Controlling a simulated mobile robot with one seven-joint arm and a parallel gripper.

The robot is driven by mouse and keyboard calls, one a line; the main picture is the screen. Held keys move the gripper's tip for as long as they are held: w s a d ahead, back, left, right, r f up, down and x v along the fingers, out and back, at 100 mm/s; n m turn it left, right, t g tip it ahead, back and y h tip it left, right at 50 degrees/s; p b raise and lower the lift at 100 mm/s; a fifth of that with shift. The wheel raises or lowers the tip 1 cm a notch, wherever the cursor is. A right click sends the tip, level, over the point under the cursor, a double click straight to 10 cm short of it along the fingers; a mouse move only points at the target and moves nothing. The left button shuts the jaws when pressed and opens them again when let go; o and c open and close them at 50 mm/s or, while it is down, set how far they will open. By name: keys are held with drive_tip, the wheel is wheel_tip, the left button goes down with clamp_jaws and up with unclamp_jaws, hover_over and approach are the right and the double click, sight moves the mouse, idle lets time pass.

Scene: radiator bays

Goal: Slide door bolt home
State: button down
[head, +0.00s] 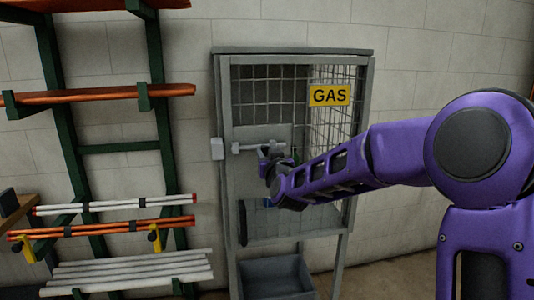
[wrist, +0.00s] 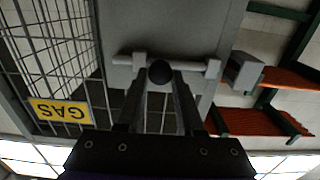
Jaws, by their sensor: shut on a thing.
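The door bolt (head: 246,147) is a light grey horizontal rod on a grey plate of the gas cage door. It also shows in the wrist view (wrist: 190,65), running through two brackets. The keeper (head: 217,148) is a pale block on the frame at left, shown at right in the wrist view (wrist: 243,70). A small gap shows between the rod's end and the keeper. My gripper (head: 268,155) is at the bolt's right part. In the wrist view its fingers (wrist: 160,78) are shut on the bolt's dark round knob (wrist: 160,71), between the brackets.
The grey mesh cage (head: 265,90) carries a yellow GAS sign (head: 329,95). A grey bin (head: 276,278) is below it. At left, a green rack (head: 60,110) holds red and white pipes, with yellow clamps (head: 154,238). The wall between rack and cage is clear.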

sight(246, 147)
drive_tip(key=a, duration=0.2)
drive_tip(key=s+a+b, duration=0.1)
drive_tip(key=a, duration=0.1)
drive_tip(key=shift+s+a+r, duration=0.15)
drive_tip(key=shift+a, duration=0.2)
drive_tip(key=c, duration=0.5)
unclamp_jaws()
drive_tip(key=shift+a, duration=0.15)
drive_tip(key=shift+c, duration=0.2)
